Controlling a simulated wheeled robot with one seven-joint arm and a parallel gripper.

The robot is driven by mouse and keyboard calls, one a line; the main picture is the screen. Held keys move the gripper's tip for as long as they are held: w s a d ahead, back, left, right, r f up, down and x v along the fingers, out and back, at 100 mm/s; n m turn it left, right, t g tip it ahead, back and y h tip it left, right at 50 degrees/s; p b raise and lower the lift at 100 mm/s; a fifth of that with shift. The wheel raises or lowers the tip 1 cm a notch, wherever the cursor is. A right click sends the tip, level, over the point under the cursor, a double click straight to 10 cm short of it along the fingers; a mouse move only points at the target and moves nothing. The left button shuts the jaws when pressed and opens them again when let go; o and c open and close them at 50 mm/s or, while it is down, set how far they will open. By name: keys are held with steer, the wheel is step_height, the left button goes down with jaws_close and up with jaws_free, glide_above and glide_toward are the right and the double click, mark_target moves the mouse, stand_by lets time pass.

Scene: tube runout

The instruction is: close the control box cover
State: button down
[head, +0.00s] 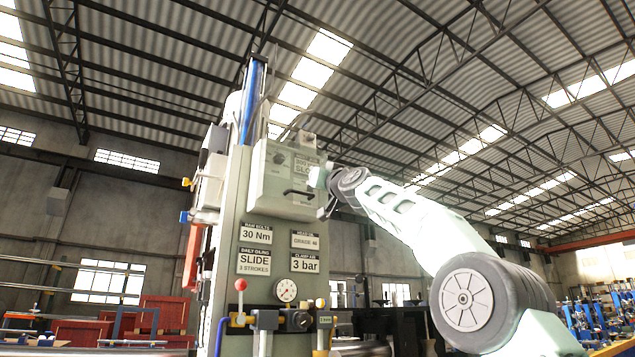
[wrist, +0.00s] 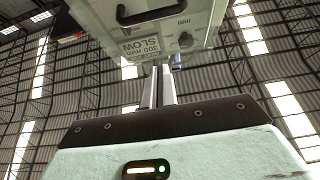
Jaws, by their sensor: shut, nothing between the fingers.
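The control box (head: 275,176) is a pale grey-green box high on the machine column. Its front bears a dark knob, a "300 mm SLOW" label and a black handle (head: 298,193). In the head view my gripper (head: 316,177) is at the box's right side.
Below the box, the column (head: 232,215) carries label plates (head: 305,263), a gauge (head: 286,289) and a red-knobbed lever (head: 240,284). A blue cylinder (head: 253,100) rises above. Red crates (head: 160,313) stand at lower left. Open air surrounds my arm at right.

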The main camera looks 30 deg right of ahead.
step_height(320, 180, down, 10)
steer(key=s+b, duration=0.1)
steer(key=b, duration=0.8)
steer(key=shift+s, duration=0.25)
steer(key=shift+r, duration=0.1)
